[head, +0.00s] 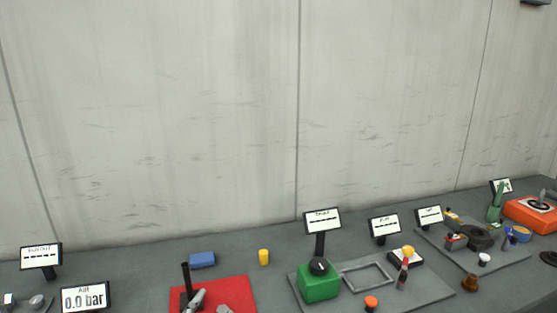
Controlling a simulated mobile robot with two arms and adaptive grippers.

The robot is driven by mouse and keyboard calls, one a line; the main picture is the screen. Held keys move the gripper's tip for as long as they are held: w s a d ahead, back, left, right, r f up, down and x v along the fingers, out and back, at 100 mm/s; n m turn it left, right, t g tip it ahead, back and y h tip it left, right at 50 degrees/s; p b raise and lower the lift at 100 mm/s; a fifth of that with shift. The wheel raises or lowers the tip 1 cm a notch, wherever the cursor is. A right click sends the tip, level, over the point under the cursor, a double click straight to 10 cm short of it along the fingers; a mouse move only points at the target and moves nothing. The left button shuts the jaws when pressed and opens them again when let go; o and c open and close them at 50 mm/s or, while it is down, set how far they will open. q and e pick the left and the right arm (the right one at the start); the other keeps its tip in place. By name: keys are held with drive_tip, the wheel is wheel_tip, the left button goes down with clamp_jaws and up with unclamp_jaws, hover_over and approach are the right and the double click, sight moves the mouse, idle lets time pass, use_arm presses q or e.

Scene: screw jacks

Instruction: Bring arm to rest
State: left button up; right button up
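Neither of my grippers and no part of my arms that I can make out shows in the head view. The grey bench (130,262) runs along the bottom of the view in front of a concrete wall. I cannot make out a screw jack for certain. A red mat (238,289) at the bottom carries a black upright post (186,279) and grey metal parts (197,299), cut off by the lower edge.
A green box (319,285) with a black knob stands by a grey frame (367,277). A blue block (202,260) and yellow cylinder (264,257) stand behind the mat. Small displays, including one reading 0.0 bar (84,298), line the bench. An orange unit (530,215) is far right.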

use_arm(q)
drive_tip(key=s+a+f+n+g+y, duration=0.1)
drive_tip(key=s+a+f+n+g, duration=0.4)
drive_tip(key=s+f, duration=0.65)
drive_tip(key=s+a+f+g+y, duration=0.1)
drive_tip(key=s+a+f+g, duration=0.1)
drive_tip(key=s+f+g, duration=0.9)
drive_tip(key=s+f+t+b, duration=0.1)
drive_tip(key=s+f+b, duration=0.2)
drive_tip(key=f, duration=1.2)
drive_tip(key=s+f+t+b, duration=0.1)
drive_tip(key=s+f+b, duration=0.2)
drive_tip(key=f, duration=1.2)
drive_tip(key=s+a+f+g+b, duration=0.1)
drive_tip(key=s+a+f+b, duration=0.2)
drive_tip(key=s+f, duration=1.2)
wheel_tip(320, 180, down, 4)
drive_tip(key=shift+s+f+g+b, duration=0.1)
drive_tip(key=shift+s+g+b, duration=0.25)
drive_tip(key=shift+b, duration=0.15)
